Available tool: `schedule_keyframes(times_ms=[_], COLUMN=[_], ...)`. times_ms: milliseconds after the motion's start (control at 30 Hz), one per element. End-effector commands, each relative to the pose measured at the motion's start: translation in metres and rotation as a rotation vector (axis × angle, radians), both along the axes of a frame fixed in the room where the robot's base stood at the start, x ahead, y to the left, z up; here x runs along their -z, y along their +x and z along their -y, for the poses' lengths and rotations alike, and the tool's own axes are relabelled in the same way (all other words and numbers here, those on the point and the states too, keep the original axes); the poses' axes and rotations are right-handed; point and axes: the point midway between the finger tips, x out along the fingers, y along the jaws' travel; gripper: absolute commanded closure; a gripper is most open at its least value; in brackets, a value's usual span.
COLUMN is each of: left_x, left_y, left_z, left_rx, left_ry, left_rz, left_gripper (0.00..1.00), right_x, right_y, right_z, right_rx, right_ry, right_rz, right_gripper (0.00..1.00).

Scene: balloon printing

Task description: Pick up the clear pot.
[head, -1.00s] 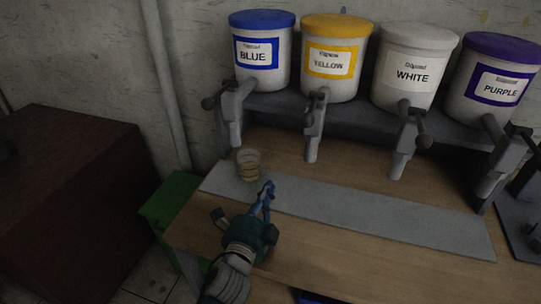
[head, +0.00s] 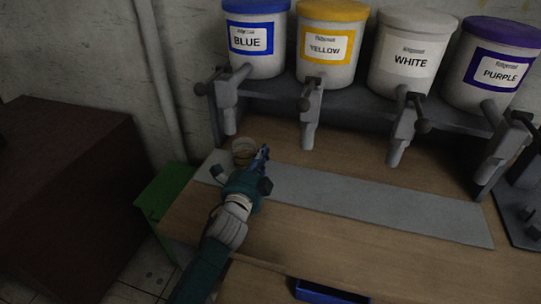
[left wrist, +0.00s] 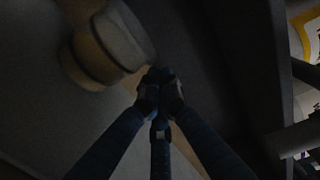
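The clear pot (head: 242,150) is small and see-through, with a yellowish-brown tint. It stands on the grey strip (head: 375,208) below the blue dispenser's tap. My left gripper (head: 263,156) is just right of the pot and in front of it, and its hand hides part of the pot's lower side. In the left wrist view the pot (left wrist: 105,45) is at the upper left, apart from my fingers. The fingertips (left wrist: 159,88) come together with nothing visible between them. My right gripper is not in view.
Blue (head: 255,40), yellow (head: 328,45), white (head: 408,55) and purple (head: 492,68) paint tubs stand on a grey rack with taps hanging down. A blue tray (head: 328,292) is at the front edge. The wooden table is clear right of my arm.

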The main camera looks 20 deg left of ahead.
Motion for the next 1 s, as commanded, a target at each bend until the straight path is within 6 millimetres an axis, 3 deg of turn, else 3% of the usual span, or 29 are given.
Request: schedule_keyframes(times_ms=[467, 567, 800, 1000], left_x=[-0.001, -0.002, -0.002, 0.000], left_y=[-0.003, -0.008, -0.029, -0.041], left_z=[-0.008, -0.022, -0.084, -0.115], left_rx=[0.000, -0.002, -0.001, 0.001], left_ry=[0.000, 0.004, 0.006, 0.002], left_rz=[0.000, -0.001, -0.003, 0.000], left_gripper=[1.00, 1.00, 1.00, 1.00], right_x=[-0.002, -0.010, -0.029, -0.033], right_y=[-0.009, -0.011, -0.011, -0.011], right_z=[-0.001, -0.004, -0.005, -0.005], right_rx=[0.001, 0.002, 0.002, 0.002], right_ry=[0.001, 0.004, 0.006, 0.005], right_rz=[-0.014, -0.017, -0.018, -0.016], right_gripper=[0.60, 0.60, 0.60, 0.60])
